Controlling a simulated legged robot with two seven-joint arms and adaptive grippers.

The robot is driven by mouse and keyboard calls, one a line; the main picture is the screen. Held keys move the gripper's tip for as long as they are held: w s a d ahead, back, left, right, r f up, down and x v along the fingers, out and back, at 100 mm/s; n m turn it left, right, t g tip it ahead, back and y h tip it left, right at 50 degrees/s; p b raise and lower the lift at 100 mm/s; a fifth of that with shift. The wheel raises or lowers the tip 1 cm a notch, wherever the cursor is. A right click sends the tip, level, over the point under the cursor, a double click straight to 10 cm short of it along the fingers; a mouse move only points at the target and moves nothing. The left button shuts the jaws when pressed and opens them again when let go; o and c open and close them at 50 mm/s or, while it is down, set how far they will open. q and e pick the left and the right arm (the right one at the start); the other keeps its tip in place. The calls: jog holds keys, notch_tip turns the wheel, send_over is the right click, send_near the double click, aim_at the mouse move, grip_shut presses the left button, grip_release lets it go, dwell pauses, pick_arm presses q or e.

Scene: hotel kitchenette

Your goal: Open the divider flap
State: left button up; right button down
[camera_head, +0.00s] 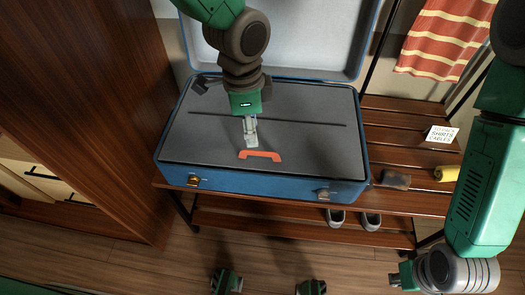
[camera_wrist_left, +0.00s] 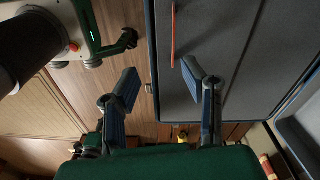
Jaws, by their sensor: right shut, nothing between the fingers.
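A blue suitcase (camera_head: 245,187) lies with its lid up. A flat grey panel (camera_head: 205,140), which looks like the divider flap, covers its inside, with an orange handle (camera_head: 260,155) near its front edge. My left gripper (camera_head: 250,142) is close to the handle in the head view, and its height above the panel is hard to judge. In the left wrist view its fingers (camera_wrist_left: 160,85) are spread and empty, over the suitcase's front edge, and the handle (camera_wrist_left: 173,35) shows just beyond them. My right gripper (camera_head: 394,280) is low at the right, away from the suitcase, shut and empty.
The suitcase stands on a slatted wooden rack (camera_head: 400,142). A printed card (camera_head: 441,134), a yellow roll (camera_head: 446,174) and a dark item (camera_head: 396,180) lie to its right. Shoes (camera_head: 371,220) stand on the lower shelf. A tall wooden cabinet (camera_head: 85,110) stands at the left.

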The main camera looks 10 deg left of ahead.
aim_at(260, 153)
pick_arm(q)
notch_tip(260, 153, up, 3)
jog(key=w+d+m, duration=0.2)
jog(key=shift+y, duration=0.4)
jog(key=f+b, duration=0.1)
jog(key=f, duration=0.3)
jog(key=f+b, duration=0.2)
jog(key=f, duration=0.2)
jog(key=f+b, duration=0.2)
jog(key=f, duration=0.2)
jog(key=shift+a+f, duration=0.15)
jog(key=shift+a, duration=0.15)
jog(key=shift+a+f, duration=0.1)
jog(key=shift+f, duration=0.25)
jog(key=shift+r, duration=0.1)
grip_shut()
